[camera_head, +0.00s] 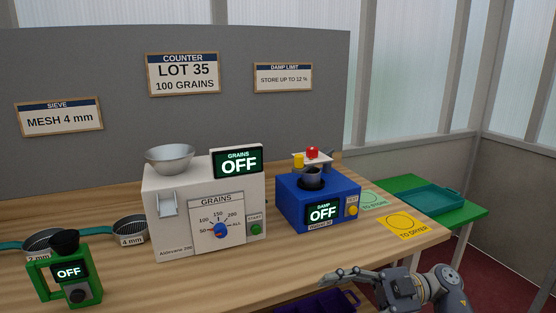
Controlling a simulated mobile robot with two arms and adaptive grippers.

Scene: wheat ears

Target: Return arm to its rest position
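My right gripper (335,279) is at the lower right, in front of the table's front edge, with its fingers pointing left. It is seen from the side, and I cannot tell whether the fingers are open or shut. I see nothing held in it. My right arm comes in from the lower right. My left gripper and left arm are not in view.
The wooden table (300,270) bears a white grain counter (172,225), a blue damp meter (320,190), sieves (130,231) and a green device (71,285); the displays read OFF. A purple crate (325,303) is below the edge, near my gripper. A teal tray (440,197) stands behind.

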